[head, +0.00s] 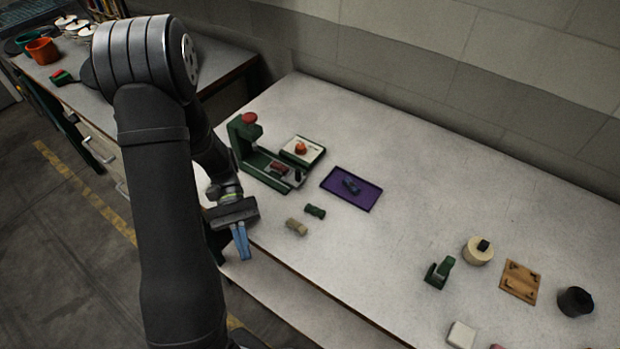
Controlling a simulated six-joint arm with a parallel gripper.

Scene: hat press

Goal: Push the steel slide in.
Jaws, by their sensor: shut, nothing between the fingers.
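The green press (242,140) with a red knob on top stands near the left end of the table. A small steel-grey slide (293,183) with a black knob shows at the right end of its base. A dark red piece lies on the base beside it; how far out the slide sits is too small to tell. My gripper (242,248) has blue fingers that are shut and empty.
A white tray (316,145) with an orange-red piece stands behind the base. A purple tray (371,198) with a dark object lies to the right. A green piece (315,212) and a tan piece (296,227) lie in front. The table's middle is clear.

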